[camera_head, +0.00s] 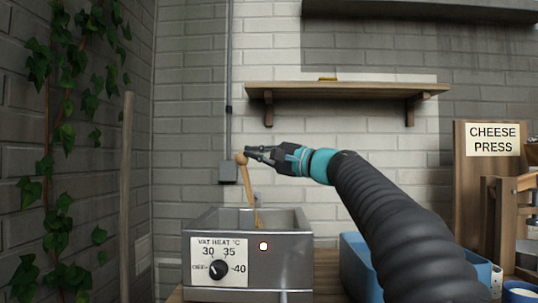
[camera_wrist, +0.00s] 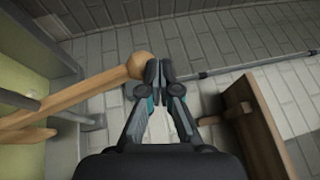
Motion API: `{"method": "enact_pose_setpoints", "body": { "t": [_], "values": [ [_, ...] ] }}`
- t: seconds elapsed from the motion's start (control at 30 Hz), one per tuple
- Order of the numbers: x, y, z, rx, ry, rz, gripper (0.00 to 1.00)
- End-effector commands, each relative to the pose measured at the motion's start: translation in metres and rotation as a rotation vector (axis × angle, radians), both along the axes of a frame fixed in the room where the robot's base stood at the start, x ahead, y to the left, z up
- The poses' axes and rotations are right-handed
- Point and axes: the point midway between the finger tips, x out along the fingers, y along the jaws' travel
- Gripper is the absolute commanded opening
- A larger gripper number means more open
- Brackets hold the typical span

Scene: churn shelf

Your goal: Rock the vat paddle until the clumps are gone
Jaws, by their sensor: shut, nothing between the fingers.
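The metal vat (camera_head: 292,272) stands at the lower middle of the head view, with a heat dial (camera_head: 217,269) and a glowing lamp (camera_head: 263,246) on its front. The wooden paddle (camera_head: 256,205) rises from it, leaning slightly left, with a round knob on top. The paddle also shows in the wrist view (camera_wrist: 82,93), its knob at the left of my fingers. My gripper (camera_head: 248,152) is shut and empty beside the knob, close to or touching it; its fingertips also show in the wrist view (camera_wrist: 158,70). The vat's contents and any clumps are hidden in the head view.
A wall shelf (camera_head: 345,89) hangs above my arm. A blue tub (camera_head: 352,262) stands right of the vat. A wooden board labelled CHEESE PRESS (camera_head: 490,185) stands at the right. A wooden pole (camera_head: 126,200) and ivy are at the left. A pipe runs up the wall behind.

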Motion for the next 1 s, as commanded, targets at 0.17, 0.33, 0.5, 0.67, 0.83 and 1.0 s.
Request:
{"method": "enact_pose_setpoints", "body": {
  "t": [0.17,0.33,0.5,0.67,0.83,1.0],
  "values": [
    [0.002,0.016,-0.001,-0.001,0.000,0.001,0.00],
    [0.003,0.025,-0.002,-0.001,0.000,0.001,0.00],
    [0.004,0.029,-0.002,-0.001,0.001,0.000,0.00],
    [0.004,0.031,-0.002,0.000,0.000,0.000,0.00],
    [0.004,0.031,-0.002,0.000,0.000,0.000,0.00],
    [0.004,0.031,-0.002,0.000,0.000,0.000,0.00]
  ]
}}
